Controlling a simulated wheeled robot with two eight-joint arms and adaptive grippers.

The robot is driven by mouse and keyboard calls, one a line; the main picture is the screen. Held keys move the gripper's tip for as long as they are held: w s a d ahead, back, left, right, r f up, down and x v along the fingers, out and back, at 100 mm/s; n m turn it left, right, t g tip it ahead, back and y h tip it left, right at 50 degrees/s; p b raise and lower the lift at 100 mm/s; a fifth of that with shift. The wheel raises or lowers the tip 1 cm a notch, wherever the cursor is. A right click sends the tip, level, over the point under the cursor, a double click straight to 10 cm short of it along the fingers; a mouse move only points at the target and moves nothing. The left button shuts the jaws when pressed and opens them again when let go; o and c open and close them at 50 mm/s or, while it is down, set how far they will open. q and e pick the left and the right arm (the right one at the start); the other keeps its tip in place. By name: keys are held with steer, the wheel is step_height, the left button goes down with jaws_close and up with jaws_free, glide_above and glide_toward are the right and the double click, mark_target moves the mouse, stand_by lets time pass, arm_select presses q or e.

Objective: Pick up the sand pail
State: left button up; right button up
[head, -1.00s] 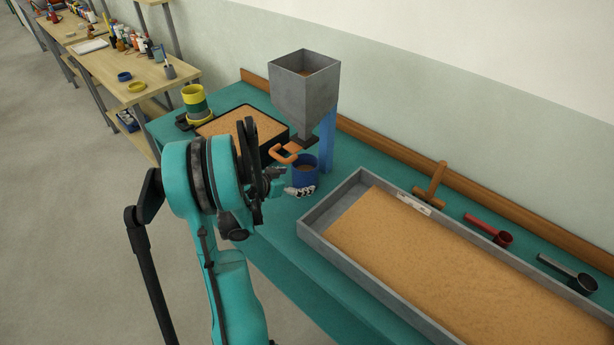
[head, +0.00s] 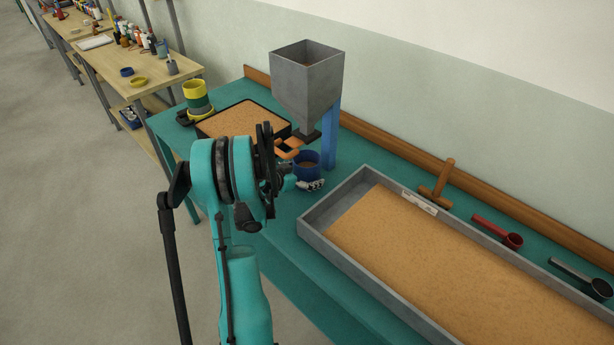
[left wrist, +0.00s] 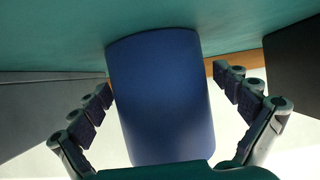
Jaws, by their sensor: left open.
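The blue sand pail (head: 308,163), with sand inside, stands upright on the teal table beneath the grey hopper (head: 306,85). In the left wrist view the pail (left wrist: 160,95) fills the middle, between the two fingers. My left gripper (head: 312,184) is open, with its fingers low at the near side of the pail. A gap shows between each finger and the pail's sides in the wrist view. My right gripper is not in view.
An orange handle (head: 289,144) sticks out below the hopper, close above the pail. A blue post (head: 330,138) stands just behind it. A black-rimmed sand tray (head: 243,121) lies to the left, and a long grey sand-filled trough (head: 334,200) to the right.

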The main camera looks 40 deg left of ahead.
arm_select(q)
steer(key=shift+r, duration=0.1)
steer(key=shift+c, duration=1.3)
steer(key=c, duration=0.9)
steer(key=shift+c, duration=0.2)
steer(key=shift+r, duration=0.2)
steer(key=shift+r+p, duration=1.15)
steer(key=shift+r, duration=0.5)
steer(key=s+p, duration=0.3)
steer(key=s, duration=1.5)
steer(key=shift+f, duration=0.1)
